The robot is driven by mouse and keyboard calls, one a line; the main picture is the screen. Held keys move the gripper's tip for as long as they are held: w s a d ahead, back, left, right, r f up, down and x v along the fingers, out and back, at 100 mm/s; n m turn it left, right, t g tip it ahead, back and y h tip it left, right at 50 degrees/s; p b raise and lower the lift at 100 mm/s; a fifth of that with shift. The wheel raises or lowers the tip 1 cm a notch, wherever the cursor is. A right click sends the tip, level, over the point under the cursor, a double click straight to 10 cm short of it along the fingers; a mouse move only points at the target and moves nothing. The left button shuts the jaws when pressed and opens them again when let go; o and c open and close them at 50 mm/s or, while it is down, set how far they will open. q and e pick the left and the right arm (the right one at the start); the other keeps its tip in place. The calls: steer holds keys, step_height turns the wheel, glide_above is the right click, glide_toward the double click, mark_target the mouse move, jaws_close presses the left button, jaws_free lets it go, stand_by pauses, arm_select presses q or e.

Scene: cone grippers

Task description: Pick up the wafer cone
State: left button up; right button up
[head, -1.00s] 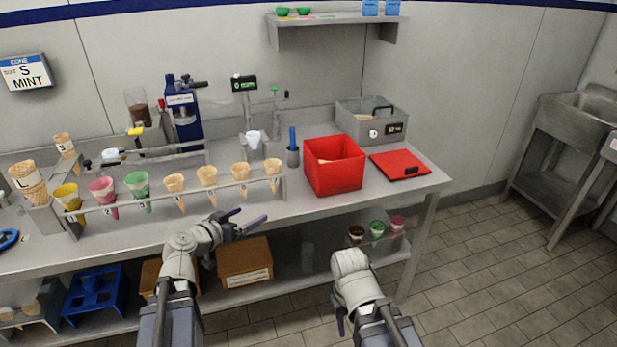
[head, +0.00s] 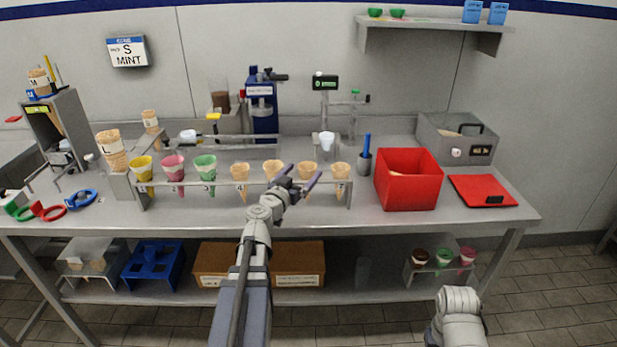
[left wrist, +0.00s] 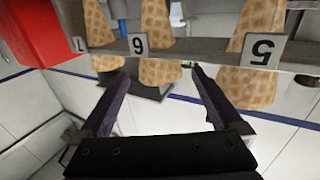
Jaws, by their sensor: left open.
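Several tan wafer cones stand tip down in a numbered rack (head: 222,206) on the counter. They include cone 4 (head: 241,183), cone 5 (head: 270,168), cone 6 (head: 308,171) and cone 7 (head: 341,173). My left gripper (head: 299,177) is open and empty in front of the rack, near cones 5 and 6, partly covering them. In the left wrist view, seen upside down, the open fingers (left wrist: 160,78) point at the rack with cone 6 (left wrist: 158,73) between their tips, apart from them. Cone 5 (left wrist: 246,88) is to the right. My right gripper is out of view.
Yellow (head: 143,171), pink (head: 174,172) and green (head: 205,172) cones fill the rack's left slots. Stacked wafer cones (head: 111,152) stand at its left end. A red bin (head: 407,185) is right of the rack.

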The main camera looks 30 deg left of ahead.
mark_target(311, 163)
arm_select(q)
steer(key=shift+w+a+f, duration=0.1)
steer(key=shift+w+a, duration=0.05)
steer(key=shift+w, duration=1.6)
steer(key=shift+w+a+f, duration=0.1)
steer(key=shift+w, duration=1.65)
steer(key=shift+s, duration=0.1)
steer(key=c, duration=0.8)
steer(key=shift+r, duration=0.1)
